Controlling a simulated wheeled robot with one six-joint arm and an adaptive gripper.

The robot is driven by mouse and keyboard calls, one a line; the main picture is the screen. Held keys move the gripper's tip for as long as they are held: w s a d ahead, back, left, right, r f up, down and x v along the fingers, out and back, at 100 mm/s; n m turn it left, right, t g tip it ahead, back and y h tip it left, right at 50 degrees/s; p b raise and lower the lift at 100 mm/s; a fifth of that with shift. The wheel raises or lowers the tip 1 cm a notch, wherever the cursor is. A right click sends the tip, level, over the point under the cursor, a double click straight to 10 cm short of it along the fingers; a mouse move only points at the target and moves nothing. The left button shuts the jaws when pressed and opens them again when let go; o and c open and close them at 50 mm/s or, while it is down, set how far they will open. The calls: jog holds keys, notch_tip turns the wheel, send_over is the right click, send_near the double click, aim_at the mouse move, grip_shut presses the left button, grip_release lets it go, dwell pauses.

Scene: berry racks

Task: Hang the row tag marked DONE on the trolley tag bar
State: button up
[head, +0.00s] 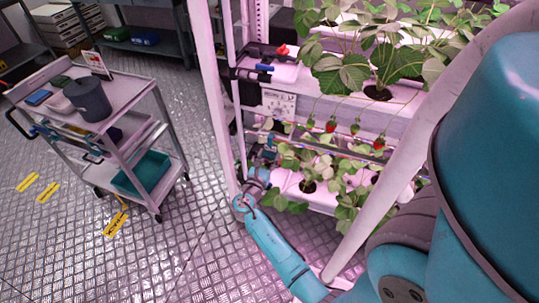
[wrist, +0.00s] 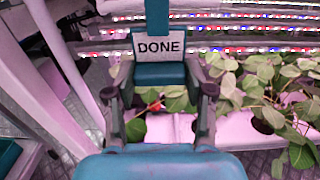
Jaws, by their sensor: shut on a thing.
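The row tag (wrist: 158,46) is a white card with DONE in black capitals, upright and facing me in the wrist view. Teal parts show directly above and below the card. My gripper (wrist: 158,75) is shut on the tag, with dark finger links on both sides. In the head view my gripper (head: 263,160) is low at the left end of the berry rack, partly among leaves; the tag cannot be made out there. The trolley (head: 130,90) stands apart at the left. I cannot tell its tag bar from its other rails.
The berry rack (head: 405,125) has leafy plants and hanging red berries close to my gripper. A white upright post (head: 212,95) stands between rack and trolley. The trolley carries a grey bucket (head: 90,100) and a teal bin (head: 143,173). The metal floor (head: 170,245) in front is clear.

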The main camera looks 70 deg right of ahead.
jog(key=shift+s+a, duration=0.15)
jog(key=shift+a, duration=1.65)
dwell(0.6)
